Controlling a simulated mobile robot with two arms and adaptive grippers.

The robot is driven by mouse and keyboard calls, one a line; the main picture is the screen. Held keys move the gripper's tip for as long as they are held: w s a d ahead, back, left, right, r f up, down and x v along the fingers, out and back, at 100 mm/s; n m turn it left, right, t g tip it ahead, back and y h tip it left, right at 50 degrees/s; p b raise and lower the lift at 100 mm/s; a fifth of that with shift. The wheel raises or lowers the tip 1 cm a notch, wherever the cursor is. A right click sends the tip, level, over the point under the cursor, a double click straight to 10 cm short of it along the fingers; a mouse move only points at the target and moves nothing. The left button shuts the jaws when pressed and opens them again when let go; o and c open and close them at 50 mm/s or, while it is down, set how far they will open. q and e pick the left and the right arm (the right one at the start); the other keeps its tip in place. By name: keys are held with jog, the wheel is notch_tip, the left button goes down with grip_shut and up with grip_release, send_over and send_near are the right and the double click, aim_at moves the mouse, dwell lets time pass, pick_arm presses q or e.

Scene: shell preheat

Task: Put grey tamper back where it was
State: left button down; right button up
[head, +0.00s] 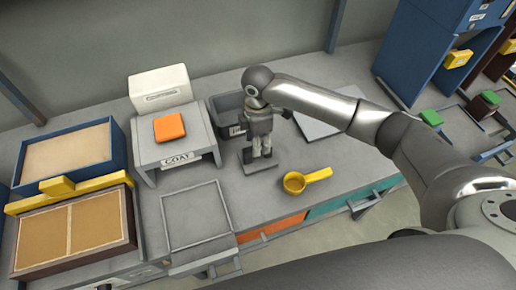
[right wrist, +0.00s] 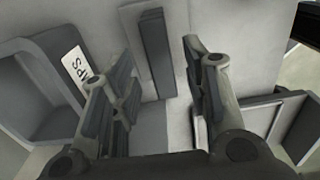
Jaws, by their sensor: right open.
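A grey upright piece with a dark bar-like handle, seemingly the grey tamper (right wrist: 155,52), shows in the right wrist view beyond and between the fingertips. Its lower part sits at a lighter grey flat piece. In the head view a dark upright edge, likely the same piece (head: 247,156), stands beside the fingers on the bench. My right gripper (head: 262,153) points down over the bench, and in the right wrist view its jaws (right wrist: 155,75) are open with a gap on both sides of the bar. The fingers partly hide the piece in the head view. My left gripper is out of view.
A dark labelled bin (head: 222,105) stands just behind the gripper. A yellow scoop (head: 295,183) lies right of it, near the front edge. An orange block (head: 169,127) sits on the COAT stand (head: 205,143) to the left. A pale flat tray (head: 318,128) lies behind right.

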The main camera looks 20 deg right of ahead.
notch_tip(320, 180, up, 7)
jog(key=shift+r+b, duration=0.15)
jog(key=shift+b, duration=0.2)
dwell(0.4)
